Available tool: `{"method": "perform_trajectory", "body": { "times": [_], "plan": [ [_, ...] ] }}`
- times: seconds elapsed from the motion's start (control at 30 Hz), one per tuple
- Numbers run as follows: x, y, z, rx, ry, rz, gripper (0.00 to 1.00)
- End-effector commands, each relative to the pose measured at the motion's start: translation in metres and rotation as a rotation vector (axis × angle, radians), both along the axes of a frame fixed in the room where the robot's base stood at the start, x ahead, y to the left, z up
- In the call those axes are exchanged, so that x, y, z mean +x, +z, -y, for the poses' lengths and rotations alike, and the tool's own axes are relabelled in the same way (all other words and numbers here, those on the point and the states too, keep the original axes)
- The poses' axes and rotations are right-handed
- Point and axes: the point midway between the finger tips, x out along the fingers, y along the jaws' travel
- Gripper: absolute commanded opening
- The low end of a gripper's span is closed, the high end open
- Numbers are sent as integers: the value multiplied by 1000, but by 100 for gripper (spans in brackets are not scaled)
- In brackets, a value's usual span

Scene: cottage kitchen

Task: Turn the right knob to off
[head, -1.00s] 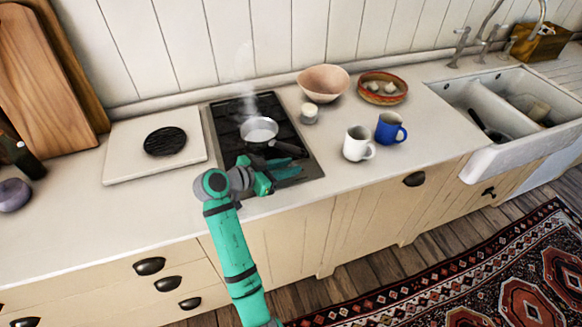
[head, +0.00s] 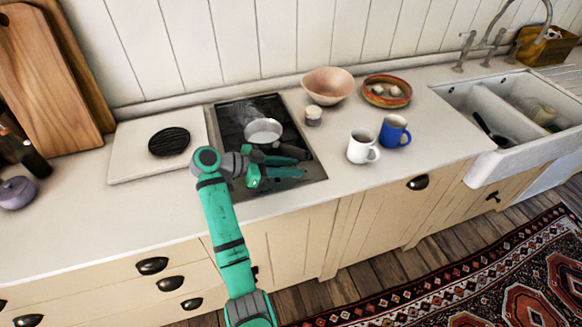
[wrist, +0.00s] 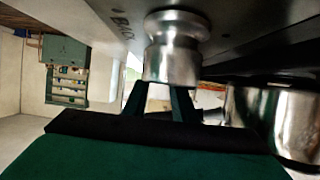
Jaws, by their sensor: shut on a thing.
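A metal knob (wrist: 172,48) sits on the cooktop panel in the wrist view, close in front of my gripper (wrist: 160,100). My gripper's two dark fingers are shut on the knob, one at each side of its lower end. In the head view my green gripper (head: 280,170) is over the front right part of the black cooktop (head: 236,112), and the knobs are hidden there. I cannot tell from the frames which knob is held or its setting.
A metal pan (head: 263,130) stands on the cooktop just behind my gripper, and its side (wrist: 285,120) is close in the wrist view. A white mug (head: 361,147) and a blue mug (head: 394,131) stand to the right. A white board (head: 130,151) lies left of the cooktop.

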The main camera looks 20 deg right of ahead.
Motion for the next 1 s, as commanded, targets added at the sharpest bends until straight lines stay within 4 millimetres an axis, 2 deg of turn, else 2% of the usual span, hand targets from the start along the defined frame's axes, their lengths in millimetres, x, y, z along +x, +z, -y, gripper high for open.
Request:
{"method": "perform_trajectory", "body": {
  "times": [0.13,0.17,0.2,0.23,0.53,0.63,0.77,1.0],
  "plan": [
    [-1,-1,-2,2,1,-3,2],
    [-1,-1,-2,2,1,-3,29],
    [-1,-2,-2,3,1,-4,39],
    [-1,-1,-2,2,0,-3,43],
    [0,0,-2,1,2,-1,43],
    [0,2,-9,1,4,-2,43],
    [1,9,-26,1,6,-1,43],
    [0,27,-70,1,7,-1,43]
  ]
}}
